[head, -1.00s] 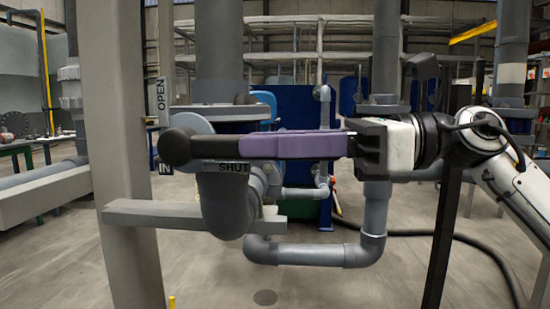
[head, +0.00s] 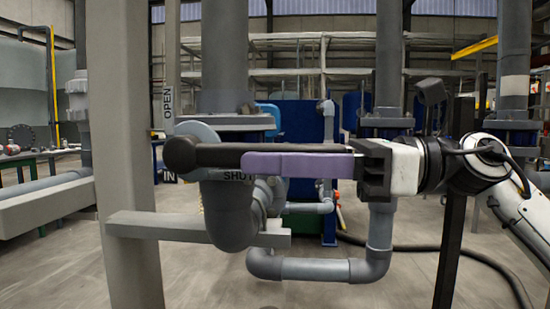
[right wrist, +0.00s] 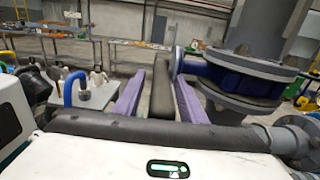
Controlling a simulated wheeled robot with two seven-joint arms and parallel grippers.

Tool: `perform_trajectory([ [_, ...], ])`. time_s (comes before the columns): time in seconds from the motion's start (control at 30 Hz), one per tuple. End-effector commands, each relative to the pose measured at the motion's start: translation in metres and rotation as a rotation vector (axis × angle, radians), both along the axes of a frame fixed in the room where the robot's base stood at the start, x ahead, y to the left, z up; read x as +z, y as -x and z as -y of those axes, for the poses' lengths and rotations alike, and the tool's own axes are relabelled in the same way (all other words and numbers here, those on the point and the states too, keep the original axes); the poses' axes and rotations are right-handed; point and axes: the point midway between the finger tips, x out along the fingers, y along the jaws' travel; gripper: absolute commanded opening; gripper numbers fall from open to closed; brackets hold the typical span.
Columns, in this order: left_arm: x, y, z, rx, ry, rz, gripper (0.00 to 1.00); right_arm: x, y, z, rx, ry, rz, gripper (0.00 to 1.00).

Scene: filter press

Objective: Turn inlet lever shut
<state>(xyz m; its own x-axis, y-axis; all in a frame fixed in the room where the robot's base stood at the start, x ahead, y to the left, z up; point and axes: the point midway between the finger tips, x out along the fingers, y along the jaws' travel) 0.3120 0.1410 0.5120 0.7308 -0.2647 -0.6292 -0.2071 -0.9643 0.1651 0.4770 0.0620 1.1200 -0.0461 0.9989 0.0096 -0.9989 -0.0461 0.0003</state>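The inlet lever (head: 222,152) is a dark bar in the middle of the head view. It runs level to the right from its round black hub (head: 180,155), just above the SHUT label (head: 238,176). The OPEN label (head: 168,102) stands upright above the hub. My right gripper (head: 248,162) comes in from the right, its purple fingers along the lever's lower edge. In the right wrist view the lever (right wrist: 162,90) lies between the two purple fingers (right wrist: 158,80), with a gap on its left side. The fingers look open around it. My left gripper is not in view.
A grey post (head: 120,150) stands left of the lever, with a crossbar (head: 160,227) below. Grey pipes (head: 310,269) run under and behind the lever. A blue flanged valve (right wrist: 235,72) sits close to the right finger in the right wrist view.

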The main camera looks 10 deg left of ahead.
Motion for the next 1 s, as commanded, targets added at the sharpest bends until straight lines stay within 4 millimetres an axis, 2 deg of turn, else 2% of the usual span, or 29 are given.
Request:
perform_trajectory([
  [0.13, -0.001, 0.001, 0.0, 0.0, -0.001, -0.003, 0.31, 0.002, 0.0, 0.003, -0.001, -0.003, 0.0, 0.38],
  [0.23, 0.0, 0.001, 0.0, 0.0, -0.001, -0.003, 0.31, 0.002, -0.002, 0.015, -0.004, -0.003, -0.001, 0.38],
  [0.5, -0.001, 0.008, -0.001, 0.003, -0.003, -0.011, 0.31, 0.001, -0.004, 0.067, -0.005, -0.001, -0.002, 0.38],
  [0.7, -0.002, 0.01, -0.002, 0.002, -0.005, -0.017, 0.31, 0.0, -0.004, 0.095, -0.001, 0.0, 0.0, 0.38],
  [1.0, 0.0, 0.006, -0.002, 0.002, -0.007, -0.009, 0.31, -0.001, -0.004, 0.103, 0.0, 0.0, 0.0, 0.38],
])
